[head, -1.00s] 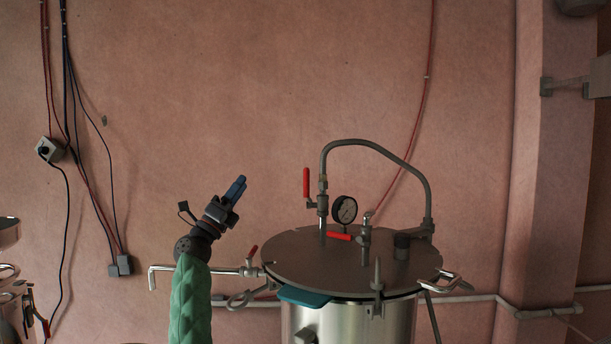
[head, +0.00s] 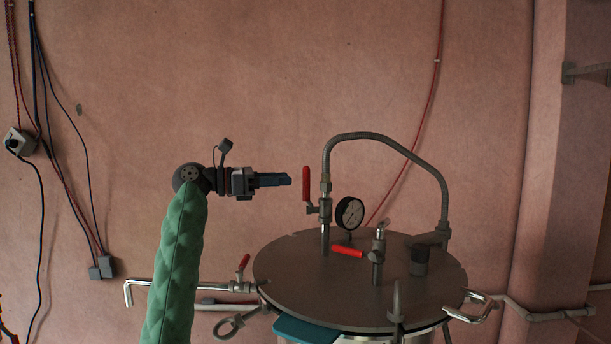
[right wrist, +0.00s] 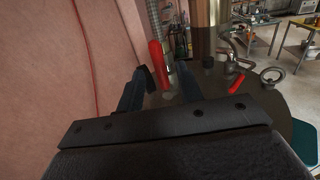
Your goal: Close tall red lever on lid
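The tall red lever (head: 306,184) stands upright on a valve at the left of the pipe on the grey round lid (head: 290,262). My right gripper (head: 288,180) points right, level with the lever, with its fingertips just left of it. In the right wrist view the two dark fingers (right wrist: 165,72) are apart, and the red lever (right wrist: 157,62) shows ahead, in line with the gap between them. I cannot tell whether they touch it. The gripper holds nothing that I can see. My left gripper is out of view.
A shorter red lever (head: 347,251) lies level on the lid.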

